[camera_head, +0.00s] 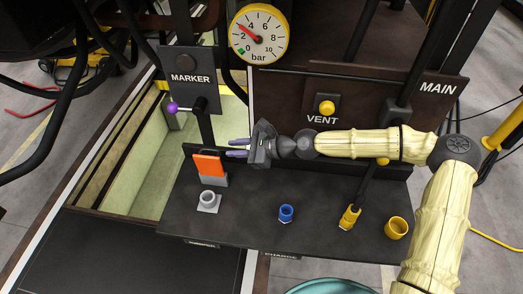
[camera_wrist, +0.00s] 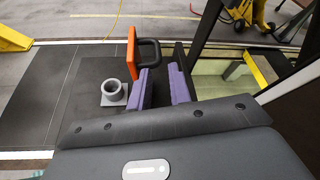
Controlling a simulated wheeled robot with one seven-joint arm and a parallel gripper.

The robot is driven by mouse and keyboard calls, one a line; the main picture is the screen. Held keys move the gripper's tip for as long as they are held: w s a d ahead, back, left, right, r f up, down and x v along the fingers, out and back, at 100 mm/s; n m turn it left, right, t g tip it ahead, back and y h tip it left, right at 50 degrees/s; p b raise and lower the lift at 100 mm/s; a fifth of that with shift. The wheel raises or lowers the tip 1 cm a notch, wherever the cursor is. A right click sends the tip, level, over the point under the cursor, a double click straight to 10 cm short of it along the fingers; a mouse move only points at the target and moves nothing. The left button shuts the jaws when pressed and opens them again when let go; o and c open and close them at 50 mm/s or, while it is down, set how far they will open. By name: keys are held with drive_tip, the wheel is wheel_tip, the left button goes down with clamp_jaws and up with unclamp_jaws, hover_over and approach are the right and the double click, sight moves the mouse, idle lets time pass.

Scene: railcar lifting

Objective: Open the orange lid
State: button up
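The orange lid (camera_head: 209,165) is a flat plate standing near upright on a grey block at the left of the dark panel top. In the wrist view the lid (camera_wrist: 132,52) is seen nearly edge-on, with a black loop handle (camera_wrist: 157,48) on its right face. My gripper (camera_head: 236,147) comes in from the right, its purple fingers just right of the lid's upper part. In the wrist view the gripper (camera_wrist: 163,70) shows a gap between its fingers, with nothing held. The fingertips are close to the handle; whether they touch it I cannot tell.
A grey ring socket (camera_head: 208,201) stands in front of the lid. A blue socket (camera_head: 286,213), a yellow connector (camera_head: 349,217) and a yellow ring (camera_head: 396,228) are farther right. The MARKER lever (camera_head: 183,107) and its post rise behind the lid. A gauge (camera_head: 259,35) hangs above.

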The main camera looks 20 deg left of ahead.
drive_tip(key=s+b+v, duration=0.1)
drive_tip(key=b+v, duration=0.1)
drive_tip(key=v, duration=0.6)
drive_tip(key=shift+w+d+r, duration=0.15)
drive_tip(key=shift+w+d, duration=0.05)
drive_tip(key=shift+w, duration=0.1)
drive_tip(key=shift+w, duration=0.1)
